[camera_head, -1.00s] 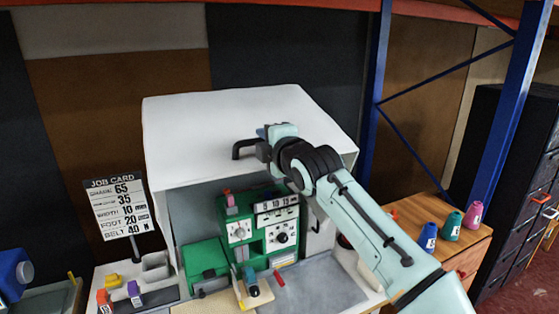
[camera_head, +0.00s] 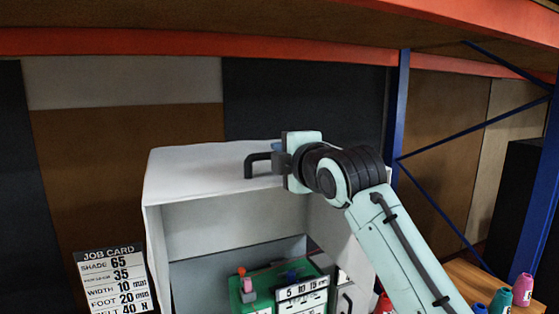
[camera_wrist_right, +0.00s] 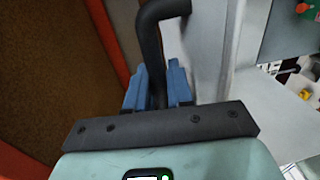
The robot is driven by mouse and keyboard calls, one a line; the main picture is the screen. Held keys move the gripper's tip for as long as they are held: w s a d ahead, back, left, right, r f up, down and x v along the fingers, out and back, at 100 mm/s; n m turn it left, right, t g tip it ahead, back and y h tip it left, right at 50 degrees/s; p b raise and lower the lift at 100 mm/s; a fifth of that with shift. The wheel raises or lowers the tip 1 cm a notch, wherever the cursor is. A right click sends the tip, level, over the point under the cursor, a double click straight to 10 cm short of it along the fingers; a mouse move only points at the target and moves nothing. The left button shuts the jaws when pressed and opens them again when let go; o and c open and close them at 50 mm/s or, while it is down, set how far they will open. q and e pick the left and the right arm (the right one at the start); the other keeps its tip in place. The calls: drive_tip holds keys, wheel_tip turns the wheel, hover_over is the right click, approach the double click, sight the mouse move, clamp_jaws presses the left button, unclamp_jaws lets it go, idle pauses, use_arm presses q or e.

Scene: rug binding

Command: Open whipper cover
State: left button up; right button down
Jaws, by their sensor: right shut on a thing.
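The white whipper cover (camera_head: 200,172) stands over a green machine (camera_head: 262,299). Its front is open below the raised front edge, and its grey inside and the machine's top show. A black bar handle (camera_head: 254,161) is on the cover's upper panel. My right gripper (camera_head: 279,161) is shut on this handle from the right. In the right wrist view the blue fingers of my right gripper (camera_wrist_right: 158,76) stand on both sides of the dark handle (camera_wrist_right: 150,42). The white cover panel (camera_wrist_right: 205,50) is just right of it. My left gripper is not in view.
An orange and blue shelf frame (camera_head: 400,120) rises behind and above on the right. A job card (camera_head: 113,282) stands left of the cover. Coloured cones (camera_head: 500,300) stand on a wooden cabinet (camera_head: 470,281) at lower right. Dark and brown panels back the cover.

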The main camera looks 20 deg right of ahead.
drive_tip(key=shift+r, duration=0.1)
drive_tip(key=c, duration=1.2)
unclamp_jaws()
drive_tip(key=shift+s, duration=0.1)
drive_tip(key=shift+o, duration=0.2)
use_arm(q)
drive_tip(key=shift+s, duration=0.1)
use_arm(e)
drive_tip(key=shift+s, duration=0.1)
drive_tip(key=shift+s, duration=0.25)
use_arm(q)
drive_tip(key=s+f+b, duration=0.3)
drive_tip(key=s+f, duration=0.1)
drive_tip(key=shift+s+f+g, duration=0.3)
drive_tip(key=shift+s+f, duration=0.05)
use_arm(e)
drive_tip(key=s+r, duration=0.1)
drive_tip(key=s, duration=1.1)
drive_tip(key=shift+s, duration=0.4)
drive_tip(key=shift+r, duration=0.1)
